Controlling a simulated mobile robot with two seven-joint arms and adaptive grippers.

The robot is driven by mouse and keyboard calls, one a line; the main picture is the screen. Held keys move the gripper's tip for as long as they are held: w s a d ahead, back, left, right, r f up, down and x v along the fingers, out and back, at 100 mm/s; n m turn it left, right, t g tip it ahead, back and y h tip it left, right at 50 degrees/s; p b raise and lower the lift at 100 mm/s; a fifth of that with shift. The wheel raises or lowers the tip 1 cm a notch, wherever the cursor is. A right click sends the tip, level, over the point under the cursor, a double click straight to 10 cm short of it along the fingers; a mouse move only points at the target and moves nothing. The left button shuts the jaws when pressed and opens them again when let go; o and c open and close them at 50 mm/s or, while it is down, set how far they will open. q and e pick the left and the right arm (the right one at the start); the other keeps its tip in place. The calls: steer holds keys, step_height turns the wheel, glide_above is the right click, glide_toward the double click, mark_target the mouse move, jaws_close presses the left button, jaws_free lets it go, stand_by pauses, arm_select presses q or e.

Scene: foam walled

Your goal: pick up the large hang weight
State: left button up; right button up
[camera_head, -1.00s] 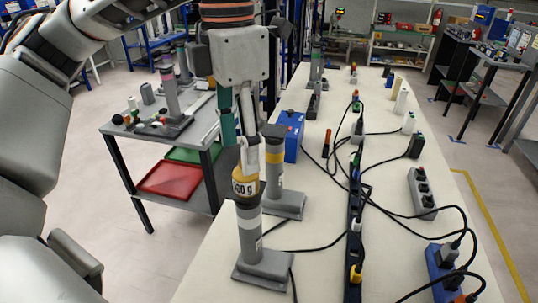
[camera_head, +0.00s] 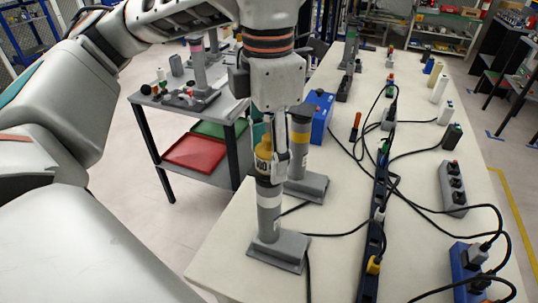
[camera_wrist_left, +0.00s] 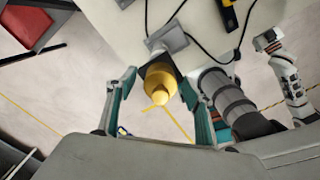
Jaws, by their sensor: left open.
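The large hang weight (camera_head: 264,160) is yellow with a dark gram label and sits on top of a grey post with a square base (camera_head: 279,250) near the table's front left. In the left wrist view the yellow weight (camera_wrist_left: 160,82) and its pointed knob lie between the fingers. My left gripper (camera_head: 271,158) hangs over it, open, with one finger on either side. The left wrist view shows the gripper (camera_wrist_left: 157,85) with its teal fingers spread; contact cannot be made out. A pale arm, apparently my right one, shows at the right; its gripper (camera_wrist_left: 267,40) is too small to read.
A second grey post with a yellow band (camera_head: 299,150) stands close behind. A blue box (camera_head: 319,116) is beyond it. Power strips (camera_head: 453,187) and black cables lie across the table's right side. A lower cart with a red tray (camera_head: 194,152) is at the left.

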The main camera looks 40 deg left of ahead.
mark_target(268, 137)
arm_select(q)
jaws_close()
steer(key=shift+r, duration=0.15)
step_height(268, 137, up, 11)
steer(key=shift+r+p, duration=0.2)
steer(key=shift+p, duration=0.85)
step_height(268, 137, up, 8)
steer(key=p, duration=0.2)
steer(key=shift+r, duration=0.2)
